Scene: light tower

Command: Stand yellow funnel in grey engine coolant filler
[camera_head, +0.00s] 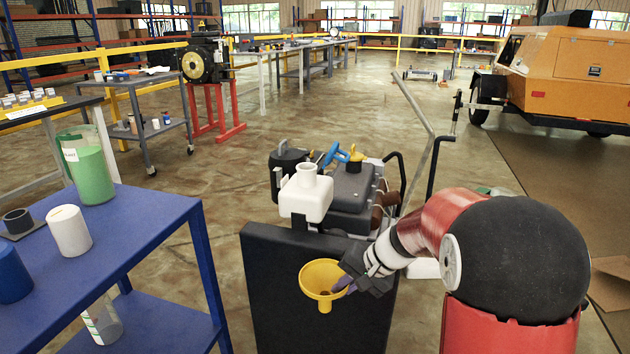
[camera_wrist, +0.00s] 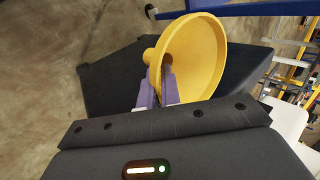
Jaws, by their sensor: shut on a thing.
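The yellow funnel (camera_head: 320,277) is held by my gripper (camera_head: 352,285) at its right side in the head view. Its wide mouth faces up and its spout points down, in front of a black panel. In the wrist view my gripper's purple fingers (camera_wrist: 157,88) are shut on the funnel (camera_wrist: 203,55) at its wall. A white tank with a short open neck (camera_head: 307,178) stands on the engine, behind and above the funnel in the picture. I cannot tell for sure which part is the grey coolant filler.
The black panel (camera_head: 290,320) stands before the engine. The engine (camera_head: 352,185) bears a yellow cap (camera_head: 355,154) and a blue handle (camera_head: 335,153). A blue table (camera_head: 110,240) at left holds a green-filled jug (camera_head: 88,165) and a white cylinder (camera_head: 69,230).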

